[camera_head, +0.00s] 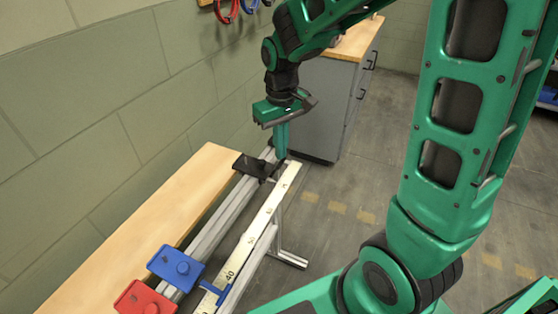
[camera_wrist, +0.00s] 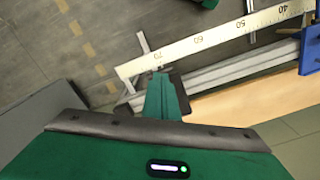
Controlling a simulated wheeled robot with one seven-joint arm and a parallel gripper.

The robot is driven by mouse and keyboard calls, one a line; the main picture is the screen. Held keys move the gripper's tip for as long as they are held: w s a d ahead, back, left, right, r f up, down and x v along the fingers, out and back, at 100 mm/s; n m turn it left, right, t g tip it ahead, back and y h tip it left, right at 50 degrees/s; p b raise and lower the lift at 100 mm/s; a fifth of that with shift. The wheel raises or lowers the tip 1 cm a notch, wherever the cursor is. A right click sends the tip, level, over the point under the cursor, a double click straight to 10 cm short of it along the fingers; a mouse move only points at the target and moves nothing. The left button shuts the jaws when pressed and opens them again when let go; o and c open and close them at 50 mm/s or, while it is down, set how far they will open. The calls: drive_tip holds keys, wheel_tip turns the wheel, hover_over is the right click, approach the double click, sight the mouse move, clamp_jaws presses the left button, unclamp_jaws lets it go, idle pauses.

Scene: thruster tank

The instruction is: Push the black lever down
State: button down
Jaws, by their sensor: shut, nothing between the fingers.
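The black lever (camera_head: 250,166) is a dark flat piece at the far end of a metal rail, beside the wooden bench top. My gripper (camera_head: 282,152) points downward just right of the lever, its green fingers closed together and empty. In the head view the fingertips are close to the lever's right end; I cannot tell whether they touch it. In the wrist view my gripper (camera_wrist: 160,76) partly covers a dark piece (camera_wrist: 181,96), which looks like the lever.
A blue block (camera_head: 172,266) and a red block (camera_head: 142,300) sit at the rail's near end. A ruler (camera_head: 262,215) runs along the rail's right side. The wall is to the left, and a grey cabinet (camera_head: 317,108) stands behind. Open floor lies to the right.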

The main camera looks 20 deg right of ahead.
wheel_tip(320, 180, up, 8)
drive_tip(key=shift+f, duration=0.15)
idle(0.7)
idle(0.4)
drive_tip(key=s+d+f+m, duration=0.1)
drive_tip(key=s+d+m, duration=0.3)
drive_tip(key=s+d, duration=0.4)
drive_tip(key=s+d+f+m, duration=0.1)
drive_tip(key=s+d+m, duration=0.3)
drive_tip(key=s+d, duration=0.4)
drive_tip(key=s, duration=0.7)
drive_tip(key=shift+s+m, duration=0.2)
drive_tip(key=shift+m, duration=0.1)
drive_tip(key=shift+w+f, duration=0.25)
drive_tip(key=shift+w, duration=0.4)
